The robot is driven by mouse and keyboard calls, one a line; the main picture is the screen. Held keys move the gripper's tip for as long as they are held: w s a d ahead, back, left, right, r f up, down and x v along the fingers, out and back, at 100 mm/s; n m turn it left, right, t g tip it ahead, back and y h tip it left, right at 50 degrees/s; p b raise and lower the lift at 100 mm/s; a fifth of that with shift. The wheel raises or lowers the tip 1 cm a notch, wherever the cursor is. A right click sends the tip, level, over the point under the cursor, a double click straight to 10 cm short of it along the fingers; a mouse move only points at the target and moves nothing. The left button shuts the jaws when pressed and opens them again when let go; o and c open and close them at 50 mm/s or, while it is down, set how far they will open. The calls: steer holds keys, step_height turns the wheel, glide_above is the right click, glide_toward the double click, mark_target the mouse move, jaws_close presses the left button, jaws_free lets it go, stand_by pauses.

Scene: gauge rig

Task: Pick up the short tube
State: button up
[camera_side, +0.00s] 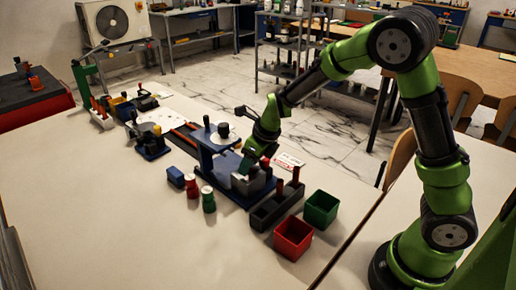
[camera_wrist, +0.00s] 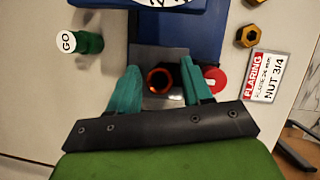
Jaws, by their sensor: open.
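An orange-red ring with a dark centre, which looks like the short tube (camera_wrist: 160,80) seen end-on, stands at a grey metal block in the wrist view. My gripper (camera_wrist: 160,91) is open, with one teal finger on each side of the tube. I see a gap between the tube and each finger. In the side view my gripper (camera_side: 247,165) is low over the grey block (camera_side: 247,186) on the blue gauge stand (camera_side: 232,187). The tube is not clear in the side view, where my fingers and the block crowd it.
A red round part (camera_wrist: 215,79) sits close to the right finger. A dark rack (camera_side: 276,206) and red bin (camera_side: 293,238) stand in front.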

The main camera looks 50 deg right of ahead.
jaws_close()
